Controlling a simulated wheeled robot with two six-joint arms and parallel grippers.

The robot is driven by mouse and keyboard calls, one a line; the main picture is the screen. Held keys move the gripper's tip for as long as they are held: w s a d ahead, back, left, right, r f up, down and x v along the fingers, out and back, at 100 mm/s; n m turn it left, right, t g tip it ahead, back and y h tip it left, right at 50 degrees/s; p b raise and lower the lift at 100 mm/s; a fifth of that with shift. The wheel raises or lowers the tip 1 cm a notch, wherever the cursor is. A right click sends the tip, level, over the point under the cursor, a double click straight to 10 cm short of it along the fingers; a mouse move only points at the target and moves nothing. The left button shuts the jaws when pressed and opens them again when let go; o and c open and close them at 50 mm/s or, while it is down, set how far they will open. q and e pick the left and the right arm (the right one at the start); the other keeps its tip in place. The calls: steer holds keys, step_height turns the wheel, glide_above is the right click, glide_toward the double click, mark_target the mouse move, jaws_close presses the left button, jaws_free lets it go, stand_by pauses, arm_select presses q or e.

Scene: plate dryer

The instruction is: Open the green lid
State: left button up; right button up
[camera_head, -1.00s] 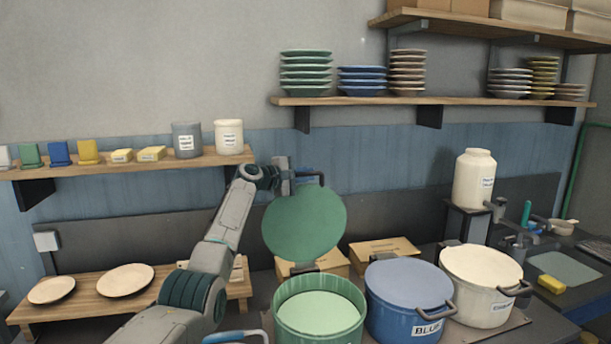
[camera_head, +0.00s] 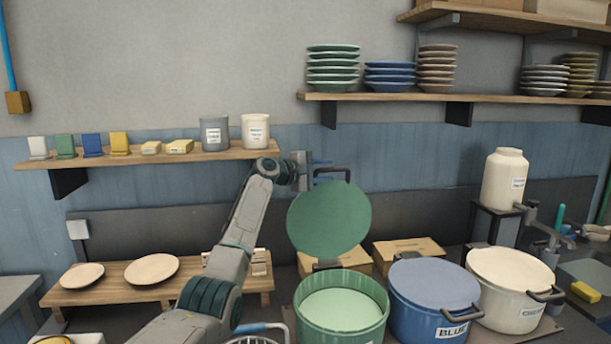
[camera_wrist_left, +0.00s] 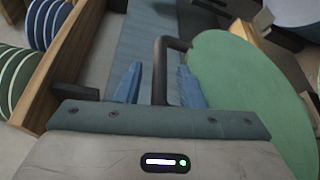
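The green lid (camera_head: 330,220) stands raised, nearly upright, at the back of the green pot (camera_head: 342,318), whose pale inside shows. A dark bent handle (camera_head: 347,172) sticks out at the lid's top. My left gripper (camera_head: 322,178) is at this handle. In the left wrist view its blue fingers (camera_wrist_left: 160,84) are spread, with the dark handle (camera_wrist_left: 160,60) between them and gaps on both sides. The lid's green face (camera_wrist_left: 250,90) fills the right of that view. My right gripper is in neither view.
The blue pot (camera_head: 433,295) and white pot (camera_head: 508,285), both lidded, stand to the right. A wall shelf (camera_head: 150,160) with blocks and canisters is close left of the gripper. A plate shelf (camera_head: 400,97) is above. A low rack (camera_head: 105,292) with two plates stands left.

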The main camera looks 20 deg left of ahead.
arm_select(q)
steer(key=b+v, duration=0.3)
steer(key=v, duration=0.5)
steer(key=shift+r, duration=0.15)
steer(key=shift+s+a, duration=0.1)
